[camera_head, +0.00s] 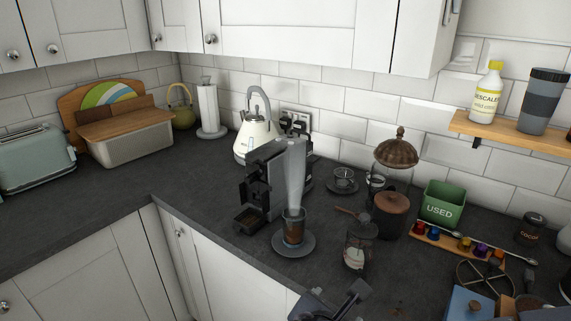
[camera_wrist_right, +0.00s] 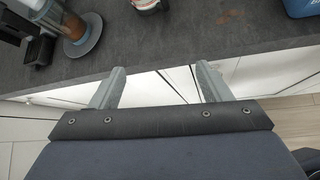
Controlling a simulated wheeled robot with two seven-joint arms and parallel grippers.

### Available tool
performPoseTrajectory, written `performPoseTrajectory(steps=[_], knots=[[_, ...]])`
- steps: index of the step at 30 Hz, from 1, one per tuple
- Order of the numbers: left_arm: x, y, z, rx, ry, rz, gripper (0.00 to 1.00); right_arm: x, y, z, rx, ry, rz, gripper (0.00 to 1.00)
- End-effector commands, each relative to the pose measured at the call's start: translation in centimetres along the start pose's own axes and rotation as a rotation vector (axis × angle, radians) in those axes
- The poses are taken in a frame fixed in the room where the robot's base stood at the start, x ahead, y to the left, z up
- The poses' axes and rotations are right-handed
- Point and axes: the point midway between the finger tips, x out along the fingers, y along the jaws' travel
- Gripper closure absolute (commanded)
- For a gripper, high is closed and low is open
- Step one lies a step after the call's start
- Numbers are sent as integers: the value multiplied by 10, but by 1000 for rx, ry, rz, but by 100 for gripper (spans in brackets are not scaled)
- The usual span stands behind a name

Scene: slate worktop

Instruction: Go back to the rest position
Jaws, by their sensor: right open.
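My right gripper (camera_head: 336,298) is at the bottom edge of the head view, by the worktop's front edge. In the right wrist view my right gripper (camera_wrist_right: 160,78) is open, with its two fingers apart and nothing between them. The slate worktop (camera_wrist_right: 185,50) and the white cupboard fronts lie beyond the fingers. My left gripper is not in view.
A glass of coffee (camera_head: 293,228) stands on a saucer (camera_head: 294,245), with steam above it, in front of a coffee machine (camera_head: 262,190). A glass jar (camera_head: 355,250) stands near the right gripper. A blue box (camera_head: 470,305) is at the lower right. The left worktop front is clear.

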Motion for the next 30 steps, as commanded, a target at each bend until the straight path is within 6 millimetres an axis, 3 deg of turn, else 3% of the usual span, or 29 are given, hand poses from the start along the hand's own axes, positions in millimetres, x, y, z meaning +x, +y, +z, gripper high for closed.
performPoseTrajectory(steps=[3,8,12,18,21,24,30], knots=[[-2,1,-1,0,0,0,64,10,-43,13,248,85,-131,29],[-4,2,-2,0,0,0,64,10,-112,15,748,228,-359,29],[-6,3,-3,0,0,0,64,-9,-163,3,1413,370,-595,29],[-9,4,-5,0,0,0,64,-39,-174,-2,2237,523,-780,29],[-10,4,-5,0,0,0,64,-46,-170,2,2477,576,-810,29],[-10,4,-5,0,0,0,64,-50,-168,5,2595,607,-822,29],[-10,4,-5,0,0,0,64,-51,-167,5,2622,616,-827,29]])
